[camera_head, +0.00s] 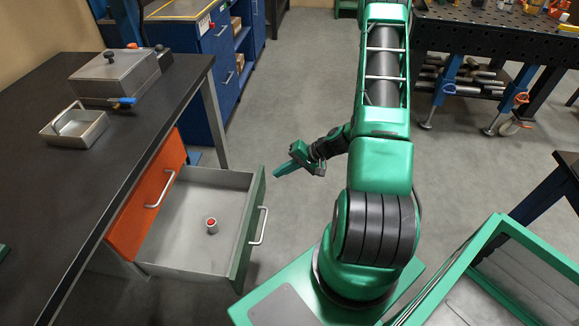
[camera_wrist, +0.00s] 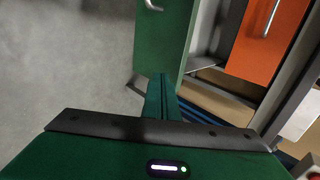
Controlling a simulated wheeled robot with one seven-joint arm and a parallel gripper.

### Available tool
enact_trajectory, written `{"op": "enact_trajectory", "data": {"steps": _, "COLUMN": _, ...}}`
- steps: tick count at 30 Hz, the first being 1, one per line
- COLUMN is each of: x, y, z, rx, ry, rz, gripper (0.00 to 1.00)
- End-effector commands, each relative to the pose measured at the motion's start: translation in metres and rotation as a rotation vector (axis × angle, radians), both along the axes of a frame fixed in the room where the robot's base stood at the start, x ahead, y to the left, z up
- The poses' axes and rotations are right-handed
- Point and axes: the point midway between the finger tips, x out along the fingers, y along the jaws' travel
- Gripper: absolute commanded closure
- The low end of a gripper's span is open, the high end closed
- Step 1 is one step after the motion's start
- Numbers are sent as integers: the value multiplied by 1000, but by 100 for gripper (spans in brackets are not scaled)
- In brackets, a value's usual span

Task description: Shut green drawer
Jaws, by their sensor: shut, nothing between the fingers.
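The green drawer is pulled out from under the dark table. Its green front (camera_head: 249,230) carries a silver bar handle (camera_head: 260,226), and a small cylinder with a red top (camera_head: 212,225) stands inside. My gripper (camera_head: 277,174) is shut and empty, just right of and beyond the far corner of the drawer front, over the floor. In the wrist view the shut fingers (camera_wrist: 161,80) appear in front of the lower part of the green front (camera_wrist: 163,40). Whether they touch it I cannot tell. Part of the handle (camera_wrist: 153,5) shows at the top edge.
The dark table (camera_head: 60,195) holds a metal box (camera_head: 115,75) and a small metal tray (camera_head: 75,128). Blue cabinets (camera_head: 215,70) stand behind. Open grey floor (camera_head: 285,120) lies around my gripper.

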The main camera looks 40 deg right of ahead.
Motion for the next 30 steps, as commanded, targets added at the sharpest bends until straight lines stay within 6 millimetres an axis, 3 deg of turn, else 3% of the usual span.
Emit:
{"op": "enact_trajectory", "data": {"steps": 9, "x": 25, "y": 24, "z": 2, "rx": -1, "ry": -1, "rz": 1, "gripper": 100}}
{"op": "enact_trajectory", "data": {"steps": 23, "x": 27, "y": 27, "z": 2, "rx": -1, "ry": -1, "rz": 1, "gripper": 100}}
{"op": "enact_trajectory", "data": {"steps": 30, "x": 40, "y": 39, "z": 2, "rx": -1, "ry": -3, "rz": 3, "gripper": 100}}
